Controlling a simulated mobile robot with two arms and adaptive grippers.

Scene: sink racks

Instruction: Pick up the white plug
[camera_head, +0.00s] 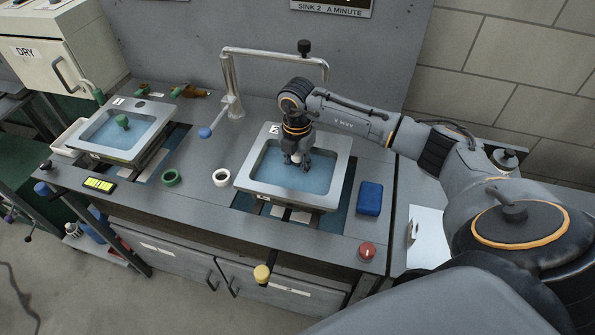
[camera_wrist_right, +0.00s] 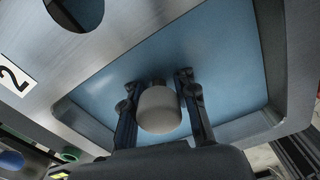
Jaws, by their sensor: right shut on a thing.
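The white plug (camera_wrist_right: 160,108) is a short pale cylinder with a rounded top, seen between the two dark fingers of my right gripper (camera_wrist_right: 161,92) in the right wrist view. The fingers are shut on it. In the head view my right gripper (camera_head: 299,162) reaches down into the right sink (camera_head: 340,170), above its blue basin floor, and mostly hides the plug. I cannot tell whether the plug touches the sink floor. My left gripper is not in view.
A tap (camera_head: 232,85) arches behind the right sink. A white ring (camera_head: 221,177) and a green ring (camera_head: 172,178) lie left of it. A blue block (camera_head: 370,198) and a red button (camera_head: 366,251) are at its right. The left sink (camera_head: 158,112) holds a green plug (camera_head: 122,121).

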